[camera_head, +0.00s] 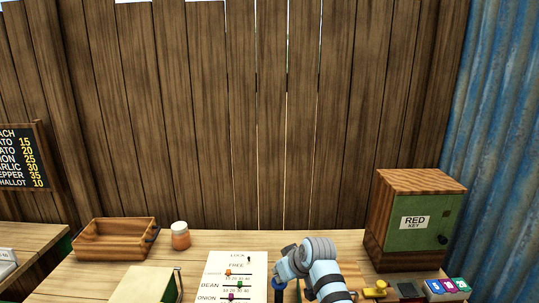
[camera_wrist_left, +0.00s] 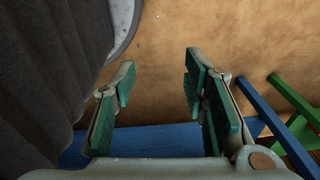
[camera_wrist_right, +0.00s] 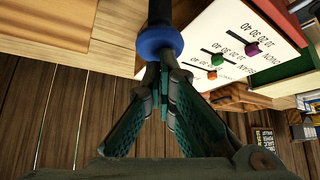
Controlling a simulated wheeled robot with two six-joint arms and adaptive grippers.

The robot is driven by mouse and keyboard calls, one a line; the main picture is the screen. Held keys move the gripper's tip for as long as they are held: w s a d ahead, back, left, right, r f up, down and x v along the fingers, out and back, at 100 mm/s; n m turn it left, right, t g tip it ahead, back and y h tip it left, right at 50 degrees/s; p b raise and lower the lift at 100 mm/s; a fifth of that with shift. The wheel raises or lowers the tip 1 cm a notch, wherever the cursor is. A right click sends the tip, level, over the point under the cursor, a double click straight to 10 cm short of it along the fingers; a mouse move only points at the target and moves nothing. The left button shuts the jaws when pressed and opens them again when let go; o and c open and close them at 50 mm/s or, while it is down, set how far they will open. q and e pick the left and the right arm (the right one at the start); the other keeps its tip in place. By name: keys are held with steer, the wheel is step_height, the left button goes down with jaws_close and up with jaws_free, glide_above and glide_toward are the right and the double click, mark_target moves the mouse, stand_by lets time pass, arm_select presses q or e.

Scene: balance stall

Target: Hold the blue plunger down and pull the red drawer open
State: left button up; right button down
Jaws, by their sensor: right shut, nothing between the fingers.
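The blue plunger (camera_wrist_right: 160,42) shows in the right wrist view as a round blue cap on a dark shaft. My right gripper (camera_wrist_right: 163,72) is shut and empty, with its fingertips right at the cap; I cannot tell whether they press on it. In the head view the right gripper (camera_head: 282,270) is over the table's front part, with the plunger (camera_head: 280,284) just below it. My left gripper (camera_wrist_left: 157,85) is open and empty in the left wrist view, above brown ground.
A white slider board (camera_head: 245,268) stands left of the right gripper. A wooden cabinet marked RED KEY (camera_head: 415,240) stands at the right. A wooden tray (camera_head: 100,254) and an orange jar (camera_head: 180,240) stand at the back left. Blue (camera_wrist_left: 150,140) and green (camera_wrist_left: 295,95) beams lie near the left gripper.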

arm_select(q)
steer(key=shift+f, duration=0.25)
steer(key=shift+c, duration=0.2)
steer(key=shift+r, duration=0.1)
steer(key=c, duration=0.4)
